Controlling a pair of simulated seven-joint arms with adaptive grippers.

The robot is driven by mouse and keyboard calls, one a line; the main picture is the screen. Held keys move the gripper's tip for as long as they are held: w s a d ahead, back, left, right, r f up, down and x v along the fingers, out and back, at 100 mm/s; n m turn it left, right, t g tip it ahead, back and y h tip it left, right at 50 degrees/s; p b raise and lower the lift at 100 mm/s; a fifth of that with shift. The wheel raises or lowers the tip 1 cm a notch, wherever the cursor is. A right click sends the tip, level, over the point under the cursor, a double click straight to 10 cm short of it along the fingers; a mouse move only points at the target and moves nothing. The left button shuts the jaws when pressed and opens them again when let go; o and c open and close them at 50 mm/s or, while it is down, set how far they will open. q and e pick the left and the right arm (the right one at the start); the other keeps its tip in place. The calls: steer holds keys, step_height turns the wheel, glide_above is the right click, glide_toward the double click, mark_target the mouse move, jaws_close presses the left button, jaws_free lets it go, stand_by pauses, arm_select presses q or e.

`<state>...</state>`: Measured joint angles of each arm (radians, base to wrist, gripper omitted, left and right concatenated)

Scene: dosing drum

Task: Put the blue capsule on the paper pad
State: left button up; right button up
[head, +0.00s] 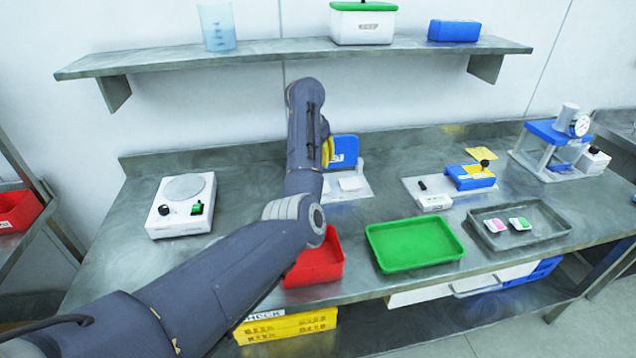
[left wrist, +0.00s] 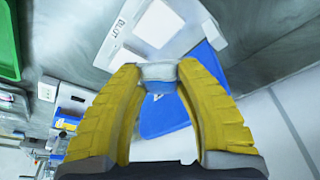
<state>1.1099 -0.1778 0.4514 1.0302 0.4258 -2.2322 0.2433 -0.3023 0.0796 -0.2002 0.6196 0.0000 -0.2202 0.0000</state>
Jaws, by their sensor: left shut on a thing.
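My left gripper (head: 327,152) is over the back of the bench, its yellow fingers partly hidden by my arm. In the left wrist view its fingers (left wrist: 159,75) are shut on the blue capsule (left wrist: 158,73), which shows a pale grey-white body with blue at its lower edge. The paper pad (head: 351,184) is a white square on a pale plate below and beside the gripper. In the left wrist view the pad (left wrist: 158,23) lies beyond the fingertips, next to the letters BLOT, apart from the capsule. My right gripper is not in view.
An upright blue panel (head: 345,150) stands behind the pad. A white scale (head: 182,222) stands left. A shelf (head: 290,52) hangs above.

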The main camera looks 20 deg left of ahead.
arm_select(q)
steer(key=shift+f, duration=5)
steer(key=shift+f, duration=0.1)
steer(key=o, duration=0.9)
steer(key=shift+r, duration=0.5)
steer(key=v, duration=1.1)
steer(key=shift+s+a, duration=0.1)
steer(key=shift+s, duration=0.15)
